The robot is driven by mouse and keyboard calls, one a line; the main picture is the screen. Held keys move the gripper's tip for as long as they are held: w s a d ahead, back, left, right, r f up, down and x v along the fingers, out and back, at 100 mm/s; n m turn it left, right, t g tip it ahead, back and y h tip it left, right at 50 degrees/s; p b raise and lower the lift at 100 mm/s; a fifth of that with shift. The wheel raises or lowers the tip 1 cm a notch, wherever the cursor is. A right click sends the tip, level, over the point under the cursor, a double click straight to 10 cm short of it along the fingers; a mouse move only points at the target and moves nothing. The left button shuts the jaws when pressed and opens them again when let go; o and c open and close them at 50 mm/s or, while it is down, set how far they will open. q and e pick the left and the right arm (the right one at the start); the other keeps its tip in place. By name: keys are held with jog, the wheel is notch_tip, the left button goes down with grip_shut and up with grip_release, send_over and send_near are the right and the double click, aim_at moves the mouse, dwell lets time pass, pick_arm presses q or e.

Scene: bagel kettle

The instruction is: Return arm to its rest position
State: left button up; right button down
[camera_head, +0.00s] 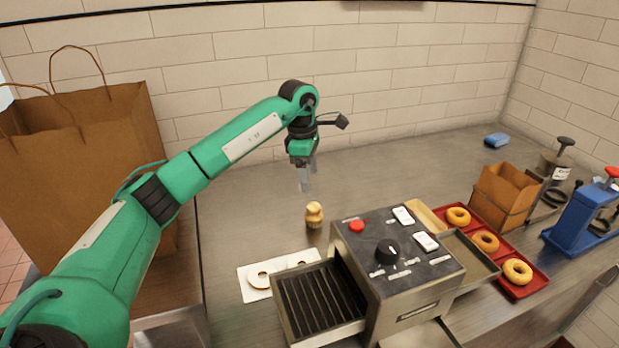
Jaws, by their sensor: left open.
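My left arm (215,155) is green and reaches in from the lower left across the metal counter. My left gripper (305,180) points down above the counter, its fingers apart with nothing between them. It is behind and above a small golden knobbed object (314,214) that stands upright on the counter, and it looks clear of it. My right gripper is not in the frame.
A toaster-like machine (400,262) stands at the front middle. A white board (256,281) lies left of it. A red tray (522,285) with bagels, a cardboard box (503,195) and a blue device (588,216) are right. A paper bag (70,170) stands left. The back counter is mostly clear.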

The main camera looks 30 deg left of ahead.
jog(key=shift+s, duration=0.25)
